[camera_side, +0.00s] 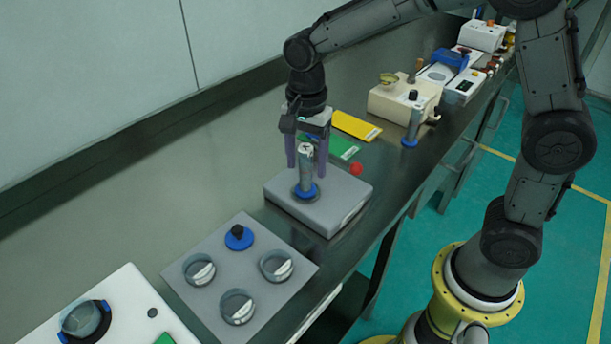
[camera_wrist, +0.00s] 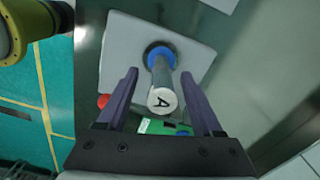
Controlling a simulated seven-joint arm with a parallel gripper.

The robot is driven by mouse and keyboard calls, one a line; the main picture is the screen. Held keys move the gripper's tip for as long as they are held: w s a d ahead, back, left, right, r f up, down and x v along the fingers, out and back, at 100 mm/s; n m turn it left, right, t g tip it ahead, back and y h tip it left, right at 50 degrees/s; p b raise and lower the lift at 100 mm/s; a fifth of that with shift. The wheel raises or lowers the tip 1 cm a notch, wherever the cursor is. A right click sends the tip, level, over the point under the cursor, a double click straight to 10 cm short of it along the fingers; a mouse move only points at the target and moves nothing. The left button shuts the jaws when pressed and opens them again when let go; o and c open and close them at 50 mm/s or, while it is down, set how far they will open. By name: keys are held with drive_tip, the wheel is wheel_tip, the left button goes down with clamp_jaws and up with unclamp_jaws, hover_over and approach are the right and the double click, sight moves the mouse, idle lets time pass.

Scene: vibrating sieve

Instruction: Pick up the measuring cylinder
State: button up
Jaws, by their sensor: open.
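The measuring cylinder (camera_side: 306,178) is a grey, narrow tube with a blue ring at its base. It stands upright on a light grey block (camera_side: 345,204) on the bench. In the wrist view the cylinder (camera_wrist: 163,85) shows a white top marked with a black letter A. My gripper (camera_side: 306,160) points down over it, with purple fingers on either side of its upper part. The wrist view shows my gripper (camera_wrist: 163,88) open, with a gap between each finger and the cylinder.
A grey plate (camera_side: 205,303) with several round sieve-like dishes lies in front. A white device (camera_side: 130,300) is at the lower left. Behind the block are a red knob (camera_side: 356,168), a green item (camera_side: 338,147), a yellow item (camera_side: 355,125) and a cream machine (camera_side: 385,103).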

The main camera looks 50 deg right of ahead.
sight(306, 177)
drive_tip(key=shift+w+f, duration=0.1)
drive_tip(key=shift+f, duration=2.25)
clamp_jaws()
